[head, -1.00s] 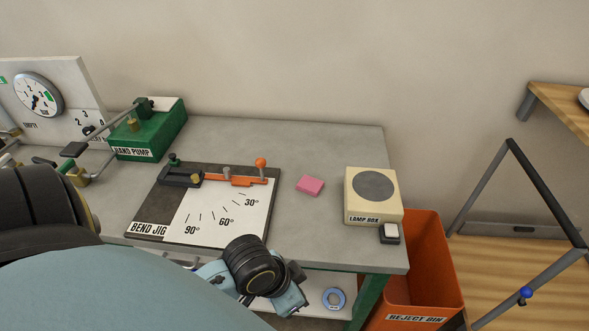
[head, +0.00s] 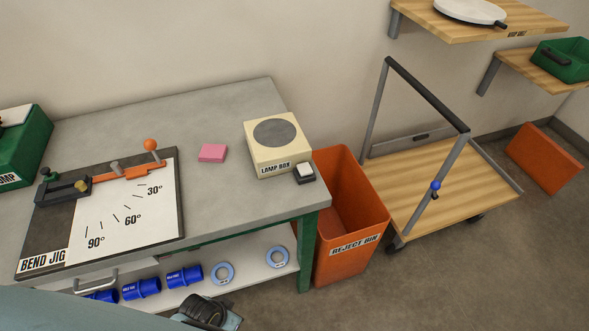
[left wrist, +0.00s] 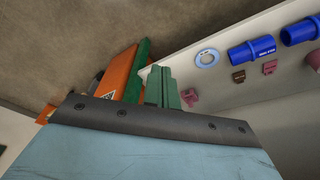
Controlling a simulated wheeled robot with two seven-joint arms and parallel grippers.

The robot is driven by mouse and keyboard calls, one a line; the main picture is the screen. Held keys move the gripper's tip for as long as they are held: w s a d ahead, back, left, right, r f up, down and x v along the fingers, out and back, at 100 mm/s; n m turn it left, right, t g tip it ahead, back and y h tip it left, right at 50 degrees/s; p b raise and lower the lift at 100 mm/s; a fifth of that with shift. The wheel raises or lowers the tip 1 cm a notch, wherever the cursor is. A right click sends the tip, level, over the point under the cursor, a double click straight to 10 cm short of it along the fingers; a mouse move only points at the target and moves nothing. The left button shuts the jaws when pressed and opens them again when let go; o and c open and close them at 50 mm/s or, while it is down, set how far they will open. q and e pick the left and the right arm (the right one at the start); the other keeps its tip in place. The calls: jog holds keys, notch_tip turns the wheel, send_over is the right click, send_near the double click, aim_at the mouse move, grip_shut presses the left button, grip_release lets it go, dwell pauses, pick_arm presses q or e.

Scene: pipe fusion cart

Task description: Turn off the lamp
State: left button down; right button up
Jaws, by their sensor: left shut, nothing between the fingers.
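The lamp box (head: 277,145) is a cream box with a dark grey round disc on top, standing at the right end of the bench. A white rocker switch (head: 305,169) on a dark base sits at its front right corner. I cannot tell from the rocker which way it is set; the disc looks dull. My left gripper (left wrist: 164,84) shows in the left wrist view, its two green fingers close together and empty, low beside the bench's under-shelf. My right gripper is in neither view.
The bench top (head: 230,205) is clear in front of the lamp box. A bend jig (head: 110,215) and pink block (head: 212,153) lie left. An orange reject bin (head: 350,215) and a trolley (head: 440,190) stand right. Blue fittings (head: 184,276) lie on the under-shelf.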

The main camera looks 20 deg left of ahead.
pick_arm(q)
jog(key=s+a+f+g+b, duration=0.1)
jog(key=s+f+b, duration=0.2)
jog(key=s+f, duration=1.4)
jog(key=shift+s+a+g+y+b, duration=0.25)
jog(key=shift+s+g+y+b, duration=0.05)
jog(key=shift+s+g+b, duration=0.15)
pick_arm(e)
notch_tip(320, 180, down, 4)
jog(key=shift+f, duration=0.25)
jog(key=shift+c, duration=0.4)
